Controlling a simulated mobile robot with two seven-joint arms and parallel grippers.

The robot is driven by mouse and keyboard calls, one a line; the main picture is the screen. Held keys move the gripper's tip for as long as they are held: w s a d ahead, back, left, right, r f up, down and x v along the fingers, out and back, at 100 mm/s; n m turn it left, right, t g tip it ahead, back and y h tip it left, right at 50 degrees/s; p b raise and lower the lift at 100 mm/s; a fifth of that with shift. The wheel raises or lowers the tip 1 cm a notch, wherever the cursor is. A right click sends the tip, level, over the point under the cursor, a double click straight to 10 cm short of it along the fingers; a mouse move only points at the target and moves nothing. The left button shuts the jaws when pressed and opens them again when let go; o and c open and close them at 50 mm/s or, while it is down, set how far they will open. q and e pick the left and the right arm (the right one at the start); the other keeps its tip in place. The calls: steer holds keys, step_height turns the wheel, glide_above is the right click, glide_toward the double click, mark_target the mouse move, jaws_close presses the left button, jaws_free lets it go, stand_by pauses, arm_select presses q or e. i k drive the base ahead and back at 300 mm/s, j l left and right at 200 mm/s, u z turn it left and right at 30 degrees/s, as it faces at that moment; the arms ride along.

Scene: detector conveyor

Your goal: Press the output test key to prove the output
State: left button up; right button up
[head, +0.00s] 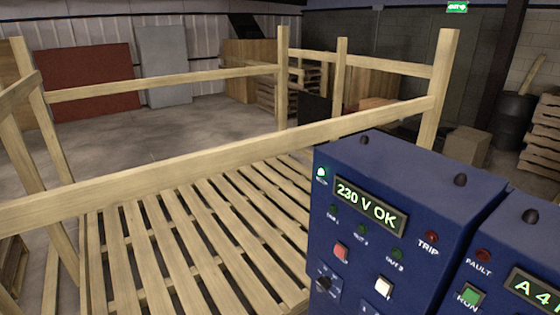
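A blue control box (420,205) stands at the lower right. Its lit display (369,206) reads "230 V OK". Below the display are several small dark green lamps, some with readable "OUT" labels, and a dark red TRIP lamp (431,237). Lower on the face are a red key (341,252), a white key (384,288) and a black knob (323,284). I cannot read which key is the output test key, and the box's lower part is cut off. Neither of my grippers is in view.
A second blue box (520,245) stands at the right edge, with a FAULT lamp (483,256), a green RUN key (473,297) and a partly cut-off display (535,290). A wooden slatted frame with rails (230,150) fills the left and middle. Pallets (541,140) stand far right.

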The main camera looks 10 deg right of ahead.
mark_target(383, 287)
steer(key=z, duration=1.1)
